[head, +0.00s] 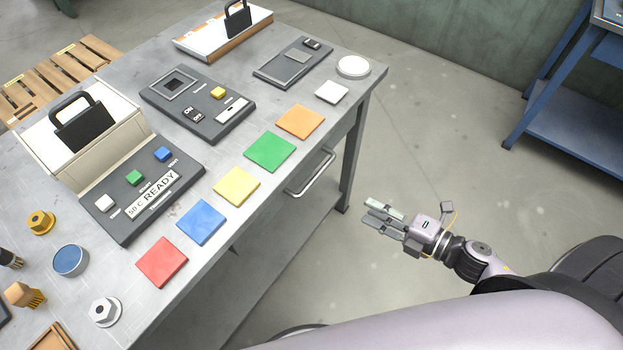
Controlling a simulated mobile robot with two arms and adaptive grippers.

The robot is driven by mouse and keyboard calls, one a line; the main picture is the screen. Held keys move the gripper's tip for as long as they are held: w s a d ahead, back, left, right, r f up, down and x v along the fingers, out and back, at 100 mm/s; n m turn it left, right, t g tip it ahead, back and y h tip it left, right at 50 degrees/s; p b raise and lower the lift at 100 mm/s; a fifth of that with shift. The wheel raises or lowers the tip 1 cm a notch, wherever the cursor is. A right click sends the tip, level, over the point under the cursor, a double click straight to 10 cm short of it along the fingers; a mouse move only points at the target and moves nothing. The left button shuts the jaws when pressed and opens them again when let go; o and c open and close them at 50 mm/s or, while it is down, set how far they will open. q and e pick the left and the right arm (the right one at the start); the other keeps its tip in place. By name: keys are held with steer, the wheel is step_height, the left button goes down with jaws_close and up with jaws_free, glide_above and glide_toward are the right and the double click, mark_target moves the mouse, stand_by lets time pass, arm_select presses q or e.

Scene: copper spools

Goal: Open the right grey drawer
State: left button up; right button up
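The right grey drawer shows under the right end of the grey table (332,85), mostly hidden by the tabletop. Its silver bar handle (311,174) sticks out from the table's front side. The drawer looks shut. My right gripper (372,214) is to the right of the handle and apart from it, over the floor. Its fingers point left towards the table, with a small gap between them and nothing held. My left gripper is not in view.
Red (162,262), blue (201,222), yellow, green and orange squares lie along the table's front edge. A READY panel (142,190) and a switch panel (198,103) lie behind them. A blue rack (570,120) stands at the far right. Floor around my gripper is clear.

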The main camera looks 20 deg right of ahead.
steer(key=r, duration=0.1)
steer(key=p, duration=0.2)
glide_toward(312, 180)
steer(key=shift+n+y, duration=0.3)
steer(key=shift+n, duration=0.1)
steer(key=x, duration=0.6)
steer(key=f+x, duration=0.1)
steer(key=x, duration=0.3)
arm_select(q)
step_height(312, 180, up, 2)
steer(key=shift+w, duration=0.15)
arm_select(e)
steer(key=shift+d, duration=0.1)
steer(key=shift+c, duration=0.5)
jaws_close()
